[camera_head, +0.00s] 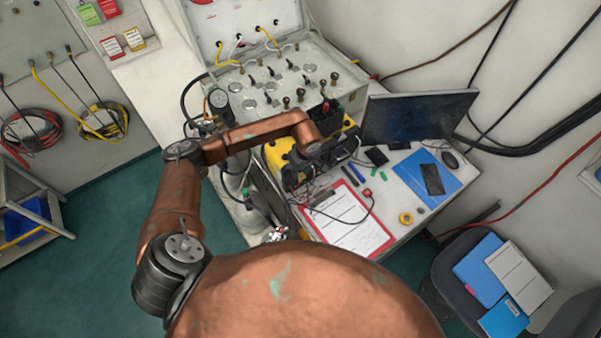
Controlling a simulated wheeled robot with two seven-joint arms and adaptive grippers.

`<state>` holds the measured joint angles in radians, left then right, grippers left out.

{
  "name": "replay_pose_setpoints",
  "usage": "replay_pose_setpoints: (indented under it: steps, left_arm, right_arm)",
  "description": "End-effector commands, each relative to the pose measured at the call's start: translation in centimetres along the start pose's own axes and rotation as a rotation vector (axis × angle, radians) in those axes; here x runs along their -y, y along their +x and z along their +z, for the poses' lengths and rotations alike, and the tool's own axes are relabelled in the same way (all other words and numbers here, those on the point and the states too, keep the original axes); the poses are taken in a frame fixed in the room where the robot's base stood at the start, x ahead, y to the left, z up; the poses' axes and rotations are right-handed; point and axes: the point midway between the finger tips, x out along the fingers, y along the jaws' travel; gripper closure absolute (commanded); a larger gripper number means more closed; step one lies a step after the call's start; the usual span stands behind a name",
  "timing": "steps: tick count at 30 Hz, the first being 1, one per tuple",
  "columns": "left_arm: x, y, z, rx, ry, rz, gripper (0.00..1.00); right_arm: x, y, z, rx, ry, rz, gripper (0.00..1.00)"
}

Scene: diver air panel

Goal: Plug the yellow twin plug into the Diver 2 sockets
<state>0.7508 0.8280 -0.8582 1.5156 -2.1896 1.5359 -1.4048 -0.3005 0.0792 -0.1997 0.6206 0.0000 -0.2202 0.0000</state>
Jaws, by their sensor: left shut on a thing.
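My left arm comes in from the left, and its wrist bends down over the bench in front of the valve panel. My left gripper (292,176) is dark and small in the picture, beside a yellow case. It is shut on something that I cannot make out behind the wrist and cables. I cannot pick out the yellow twin plug for certain. The grey air panel (318,58) stands at the back of the bench with gauges, knobs and yellow, white and black leads. Its Diver 2 sockets are too small to tell apart. My right gripper is not in view.
The yellow case (276,152) stands close to my wrist. A chair (448,262) holding folders stands at lower right.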

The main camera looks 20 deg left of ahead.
Motion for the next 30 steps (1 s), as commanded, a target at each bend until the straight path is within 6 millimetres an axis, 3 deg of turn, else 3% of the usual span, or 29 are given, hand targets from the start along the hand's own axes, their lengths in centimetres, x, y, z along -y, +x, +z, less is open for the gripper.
replay_pose_setpoints:
  steps: [7, 30]
  left_arm:
    - [0.0, 0.0, 0.0, 0.000, 0.000, 0.001, 1.00]
    - [-0.1, -0.3, 1.8, 0.003, 0.002, 0.001, 1.00]
  right_arm:
    - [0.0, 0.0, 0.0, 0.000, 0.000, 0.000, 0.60]
    - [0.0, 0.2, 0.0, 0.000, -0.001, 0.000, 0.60]
